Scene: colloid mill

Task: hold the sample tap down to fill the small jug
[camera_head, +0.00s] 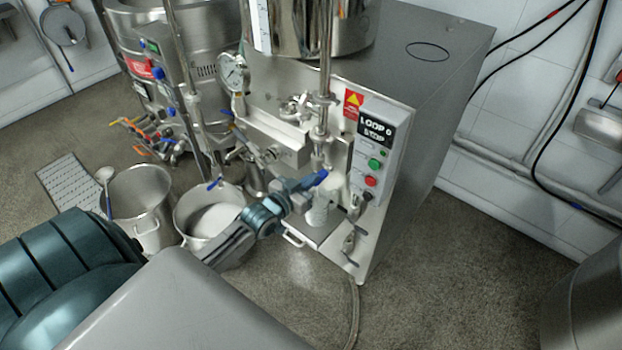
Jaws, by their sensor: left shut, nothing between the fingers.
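The colloid mill's sample tap has a blue lever (311,181) at the front of the steel machine. My left gripper (297,194) comes in from the lower left, shut and empty, with its tip close to the lever. I cannot tell whether it touches the lever. The small whitish jug (319,212) stands upright on a small steel shelf beneath the tap, just right of my gripper and partly hidden. Its fill level is too small to tell. My right gripper is out of view.
A control panel (374,160) with green and red buttons is right of the tap, below a "LOOP 0 STOP" display (376,129). A pot with white contents (209,217) and a steel bucket (141,201) stand left. Open floor lies at the front right.

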